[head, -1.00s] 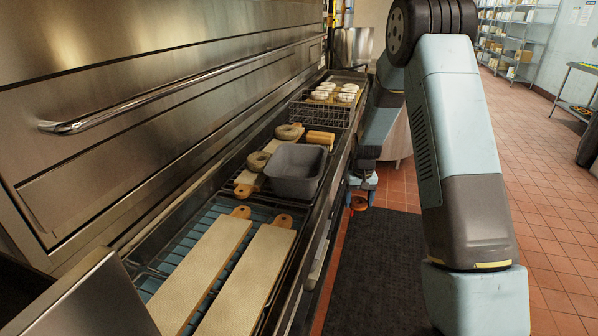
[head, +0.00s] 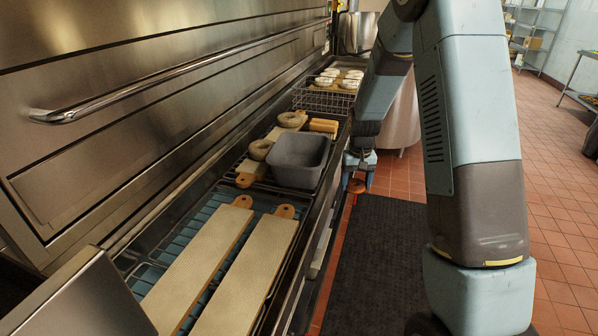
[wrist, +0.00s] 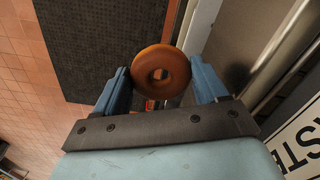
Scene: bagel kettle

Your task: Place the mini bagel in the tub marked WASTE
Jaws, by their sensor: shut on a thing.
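The mini bagel (wrist: 146,73), an orange-brown ring, is held between the two blue fingers of my gripper (wrist: 161,72) in the wrist view. In the head view my gripper (head: 358,182) hangs over the floor to the right of the counter edge, with the bagel (head: 357,187) small at its tips. A white sign (wrist: 299,142) with black letters ending in "STE" shows at the wrist view's lower right; what it is fixed to is cut off. A grey tub (head: 299,175) stands on the counter left of my gripper. No marking on it is visible in the head view.
Two long boards (head: 200,262) lie on the near counter. Other bagels (head: 291,119) sit behind the grey tub, and a wire basket (head: 323,101) stands beyond. A dark mat (head: 372,265) lies on the tiled floor. A steel front with a bar handle (head: 180,86) lines the left.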

